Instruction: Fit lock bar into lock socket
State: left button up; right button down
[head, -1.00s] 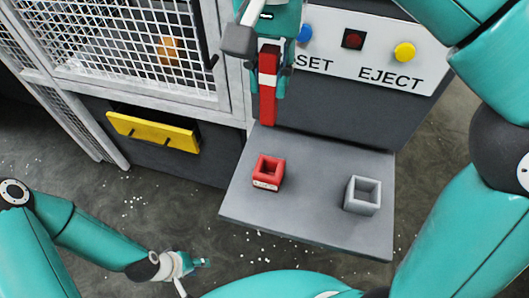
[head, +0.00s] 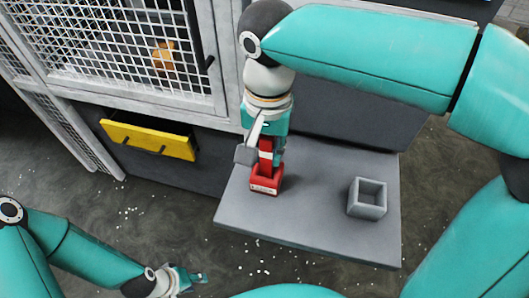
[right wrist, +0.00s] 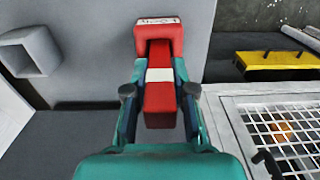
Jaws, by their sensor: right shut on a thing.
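The lock bar (head: 265,146) is red with a white band. My right gripper (head: 264,156) is shut on it and holds it upright above the red lock socket (head: 264,184), which stands on the grey shelf. In the right wrist view the bar (right wrist: 159,105) lies between the two fingers (right wrist: 160,92), and its far end meets the open mouth of the labelled socket (right wrist: 158,33). The bar's end appears to be inside the socket walls; how deep is hidden. My left gripper (head: 182,279) is low at the left, away from both; its fingers are too small to judge.
A grey open square socket (head: 367,198) stands at the right of the grey shelf (head: 310,215); it also shows in the right wrist view (right wrist: 30,52). A yellow drawer (head: 148,140) and a white mesh cage (head: 110,50) are at the left. The shelf's middle is clear.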

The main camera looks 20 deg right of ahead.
jog(key=shift+f, duration=0.4)
jog(key=c, duration=1)
grip_release()
jog(key=shift+o, duration=0.2)
notch_tip(320, 180, up, 11)
jog(key=shift+r+p, duration=0.15)
jog(key=shift+p, duration=0.9)
jog(key=shift+r, duration=0.4)
